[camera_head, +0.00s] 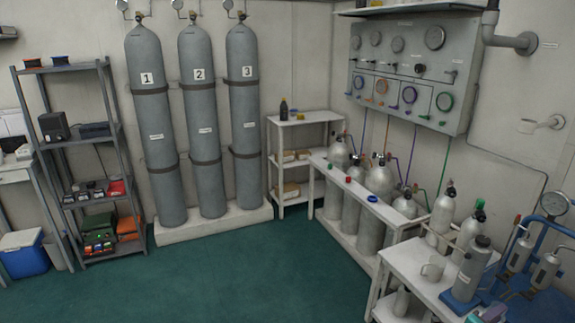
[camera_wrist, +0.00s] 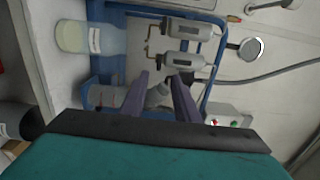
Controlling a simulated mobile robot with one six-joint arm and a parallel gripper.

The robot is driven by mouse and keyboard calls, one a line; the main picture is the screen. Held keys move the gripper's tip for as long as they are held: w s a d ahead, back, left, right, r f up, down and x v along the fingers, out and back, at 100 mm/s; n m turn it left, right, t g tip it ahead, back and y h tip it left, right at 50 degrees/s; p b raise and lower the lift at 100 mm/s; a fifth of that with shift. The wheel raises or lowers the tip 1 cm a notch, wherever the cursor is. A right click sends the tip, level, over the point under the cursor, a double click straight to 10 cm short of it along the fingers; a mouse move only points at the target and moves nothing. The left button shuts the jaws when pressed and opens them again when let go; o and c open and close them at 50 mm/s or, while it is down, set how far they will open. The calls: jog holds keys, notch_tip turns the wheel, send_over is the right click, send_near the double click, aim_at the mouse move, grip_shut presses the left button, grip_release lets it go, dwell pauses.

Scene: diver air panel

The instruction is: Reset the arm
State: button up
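My gripper (camera_wrist: 160,82) shows in the wrist view as two purple-grey fingers, set apart with a clear gap. Nothing is visibly clamped between them. A small grey cylindrical part (camera_wrist: 158,95) shows in line with the gap, and I cannot tell how far beyond the fingertips it is. Past the fingers are a blue pipe frame (camera_wrist: 213,70) and two grey filter canisters (camera_wrist: 185,60). In the head view, a purple piece at the bottom right edge may be a fingertip, but it is too small to be sure. The rest of my arm is not clearly visible.
A gauge panel (camera_head: 410,75) hangs above. Tall cylinders (camera_head: 150,120) and a shelf (camera_head: 75,145) stand left. The green floor (camera_head: 215,275) is clear.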

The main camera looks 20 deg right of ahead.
jog(key=w+a+f+n+t+y, duration=0.2)
jog(key=w+a+f+n+t, duration=0.2)
jog(key=w+a, duration=0.7)
jog(key=w+a+f+n+t+y, duration=0.35)
jog(key=w+a, duration=0.65)
jog(key=w, duration=0.4)
jog(key=w+a+f+n+t+y, duration=0.1)
jog(key=w+a+f+n+y, duration=0.25)
jog(key=a, duration=0.45)
jog(key=w+a+f+n+t+y, duration=0.1)
jog(key=w+a+f+n+y, duration=0.15)
jog(key=a+f, duration=0.4)
jog(key=w+a+f+n+t+y, duration=0.1)
jog(key=w+a+f+n+y, duration=0.2)
jog(key=a, duration=0.7)
jog(key=s+a+f+n+g+y, duration=0.2)
jog(key=s+a+f+n+g, duration=0.25)
jog(key=s+a+f, duration=0.35)
jog(key=s+a+f+n+g+y, duration=0.3)
jog(key=s+a+f+n, duration=0.25)
jog(key=a, duration=0.55)
jog(key=s+d+n+g+h, duration=0.1)
jog(key=s+n+g, duration=0.8)
jog(key=s, duration=1.2)
jog(key=shift+g, duration=0.3)
